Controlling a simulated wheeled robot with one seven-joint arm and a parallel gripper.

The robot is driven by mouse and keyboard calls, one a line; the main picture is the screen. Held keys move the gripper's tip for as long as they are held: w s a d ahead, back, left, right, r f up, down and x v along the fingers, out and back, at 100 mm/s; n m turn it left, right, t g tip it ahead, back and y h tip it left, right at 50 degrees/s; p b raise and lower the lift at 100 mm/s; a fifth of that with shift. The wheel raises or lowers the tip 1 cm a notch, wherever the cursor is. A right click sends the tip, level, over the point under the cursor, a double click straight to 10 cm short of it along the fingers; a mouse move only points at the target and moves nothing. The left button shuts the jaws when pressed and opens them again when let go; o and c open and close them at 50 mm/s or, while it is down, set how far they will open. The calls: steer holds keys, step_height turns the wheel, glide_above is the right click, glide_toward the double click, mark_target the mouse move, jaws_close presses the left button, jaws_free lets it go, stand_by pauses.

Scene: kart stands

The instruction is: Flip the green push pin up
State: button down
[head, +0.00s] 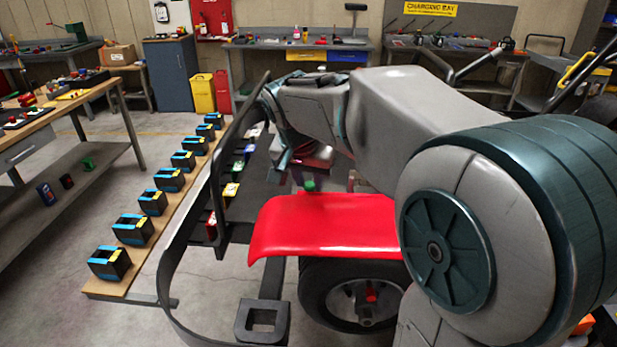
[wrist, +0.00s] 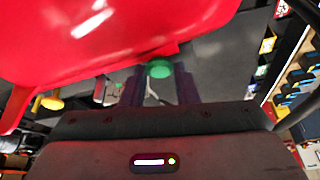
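The green push pin (head: 309,184) shows as a small green spot just behind the far edge of the red fender, under my wrist. In the wrist view its round green head (wrist: 159,69) lies between the tips of the two dark fingers of my gripper (wrist: 159,80), close to the red fender's edge. The fingers stand apart by about the width of the pin's head. I cannot tell whether they press on it or only flank it. The pin's shaft is hidden.
The red fender (head: 325,225) sits over a black wheel (head: 353,293) beside the pin. A dark curved kart bar (head: 232,150) runs to the left. A low wooden board (head: 135,262) holds several black boxes with blue and yellow tops. Bare floor lies left of it.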

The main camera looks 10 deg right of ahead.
steer(key=shift+r+p, duration=0.3)
steer(key=shift+r, duration=0.55)
steer(key=c, duration=1.4)
jaws_free()
steer(key=v, duration=1.4)
steer(key=shift+s+f, duration=0.1)
steer(key=shift+s, duration=0.05)
steer(key=shift+d, duration=0.1)
